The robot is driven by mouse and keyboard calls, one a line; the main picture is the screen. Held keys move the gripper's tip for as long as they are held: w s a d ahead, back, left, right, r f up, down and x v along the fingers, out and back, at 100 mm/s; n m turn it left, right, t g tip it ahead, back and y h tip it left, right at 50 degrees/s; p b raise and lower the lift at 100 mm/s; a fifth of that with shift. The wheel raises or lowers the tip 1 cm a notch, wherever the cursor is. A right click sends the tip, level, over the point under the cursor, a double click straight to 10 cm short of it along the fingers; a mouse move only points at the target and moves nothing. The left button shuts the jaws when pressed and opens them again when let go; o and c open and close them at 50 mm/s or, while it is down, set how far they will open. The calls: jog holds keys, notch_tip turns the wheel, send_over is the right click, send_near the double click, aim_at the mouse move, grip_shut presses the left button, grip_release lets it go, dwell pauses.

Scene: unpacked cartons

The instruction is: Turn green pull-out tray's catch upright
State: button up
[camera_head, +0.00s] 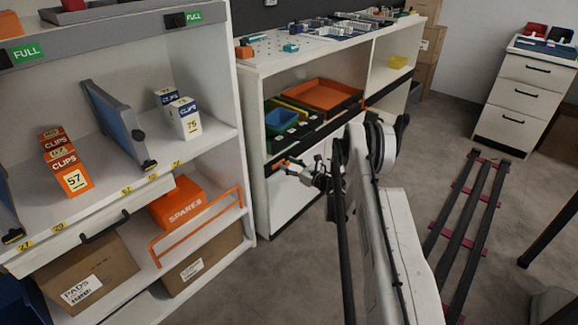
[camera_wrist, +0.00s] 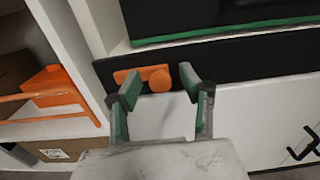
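The green tray (camera_head: 281,119) sits in the middle shelf unit; its green edge (camera_wrist: 235,29) also crosses the top of the wrist view. Below it runs a black strip with an orange catch (camera_wrist: 140,76). The catch is a round knob with a bar lying roughly level to the left. My gripper (camera_wrist: 160,79) is open, its two green-padded fingers pointing at the strip. The knob shows between the fingertips and the bar's end reaches past the left one. I cannot tell whether either finger touches it. In the head view my gripper (camera_head: 290,167) is in front of this strip.
Yellow and orange trays (camera_head: 326,95) lie beside the green one. Another orange catch (camera_head: 365,108) shows farther right on the strip. A white panel with a black handle (camera_wrist: 302,142) is below. An orange rail (camera_head: 195,228) juts from the left shelf. Floor rails (camera_head: 470,215) lie at right.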

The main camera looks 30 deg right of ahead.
jog(key=shift+c, duration=0.5)
grip_shut()
jog(key=shift+m, duration=0.3)
jog(key=m, duration=0.3)
jog(key=shift+m, duration=0.3)
jog(key=m, duration=0.4)
jog(key=shift+d+m, duration=0.1)
jog(key=shift+m, duration=0.2)
jog(key=m, duration=0.4)
jog(key=shift+f+m, duration=0.1)
jog(key=shift+m, duration=0.2)
jog(key=shift+f+m, duration=0.1)
jog(key=shift+m, duration=2.1)
